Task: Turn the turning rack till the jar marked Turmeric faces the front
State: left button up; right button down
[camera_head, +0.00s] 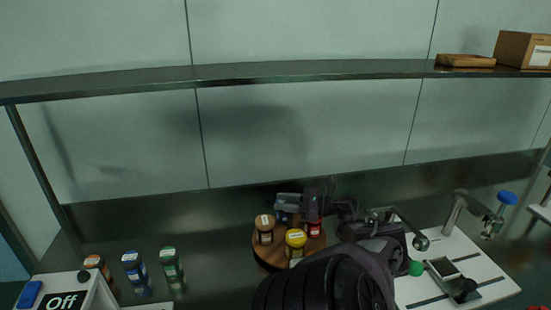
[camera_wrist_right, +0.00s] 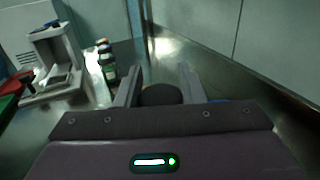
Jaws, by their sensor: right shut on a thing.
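The turning rack (camera_head: 270,257) is a round wooden turntable on the dark bench in the head view. On it stand a jar with a brown lid (camera_head: 265,236), a yellow-lidded jar (camera_head: 295,242) at the front and a red-lidded jar (camera_head: 314,229). Their labels are too small to read, so I cannot tell which is Turmeric. My right gripper (camera_head: 287,207) reaches over the rack's back from the right. In the wrist view its fingers are around a dark round-topped thing (camera_wrist_right: 160,94). I cannot tell if this is a jar. My left gripper is not in view.
Several loose jars, among them a blue-lidded one (camera_head: 134,268) and a green-lidded one (camera_head: 169,264), stand at the left beside a white device marked Off (camera_head: 68,295). A white board with metal fixtures (camera_head: 488,284) lies right. A shelf (camera_head: 230,74) spans above.

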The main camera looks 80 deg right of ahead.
jog(key=shift+w+r, duration=0.1)
jog(key=shift+r, duration=0.05)
jog(key=c, duration=0.9)
grip_release()
jog(key=shift+c, duration=0.2)
